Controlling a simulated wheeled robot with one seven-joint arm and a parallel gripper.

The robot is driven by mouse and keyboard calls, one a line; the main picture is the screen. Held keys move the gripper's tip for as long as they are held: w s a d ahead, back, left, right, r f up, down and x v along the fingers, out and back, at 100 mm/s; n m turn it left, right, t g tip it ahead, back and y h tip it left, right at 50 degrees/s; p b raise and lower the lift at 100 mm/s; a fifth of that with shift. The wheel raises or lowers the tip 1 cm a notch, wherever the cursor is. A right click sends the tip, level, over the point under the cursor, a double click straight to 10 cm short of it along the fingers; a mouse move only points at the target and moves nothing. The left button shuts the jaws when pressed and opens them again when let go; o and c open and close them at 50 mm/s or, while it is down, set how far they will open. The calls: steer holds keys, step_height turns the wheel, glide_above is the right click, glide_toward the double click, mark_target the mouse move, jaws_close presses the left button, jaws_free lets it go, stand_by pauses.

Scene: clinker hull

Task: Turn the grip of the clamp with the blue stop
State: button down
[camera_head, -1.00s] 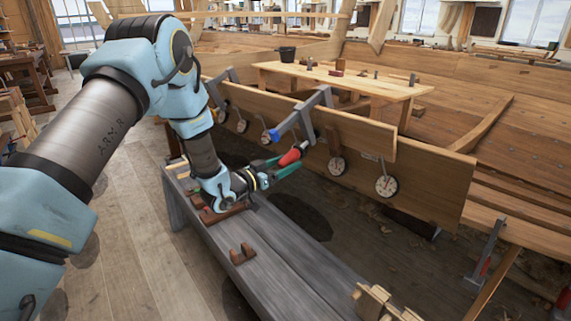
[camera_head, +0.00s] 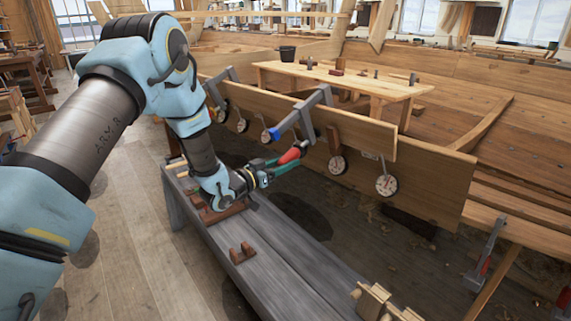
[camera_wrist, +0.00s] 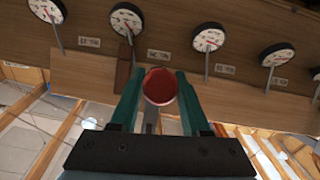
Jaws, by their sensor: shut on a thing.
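The clamp (camera_head: 304,113) with the blue stop (camera_head: 274,135) sits over the top edge of the plank, its bar sticking out toward me. Its red grip (camera_head: 290,155) hangs below the bar. My gripper (camera_head: 290,163) is shut on the red grip, with green fingers on either side of it. In the wrist view the round red end of the grip (camera_wrist: 159,86) shows between the two green fingers of my gripper (camera_wrist: 160,98). The far part of the clamp is mostly hidden there.
Several dial gauges (camera_head: 386,185) hang along the plank (camera_head: 430,185). A second clamp (camera_head: 216,92) stands on the plank to the left. A grey bench (camera_head: 270,270) with wooden blocks (camera_head: 243,253) lies below my arm. Another clamp (camera_head: 485,258) is at the right.

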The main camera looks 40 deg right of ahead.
steer(key=shift+w+f+n+g+b, duration=0.15)
steer(key=shift+n+g+b, duration=0.85)
steer(key=shift+r+n+g+h+b, duration=0.2)
steer(key=shift+n+g+h+b, duration=0.3)
steer(key=shift+n+g+b, duration=0.7)
steer(key=shift+n+p, duration=0.3)
steer(key=shift+c, duration=1.9)
jaws_free()
steer(key=b+v, duration=0.2)
steer(key=v, duration=0.8)
steer(key=shift+a, duration=0.35)
steer(key=shift+f, duration=0.1)
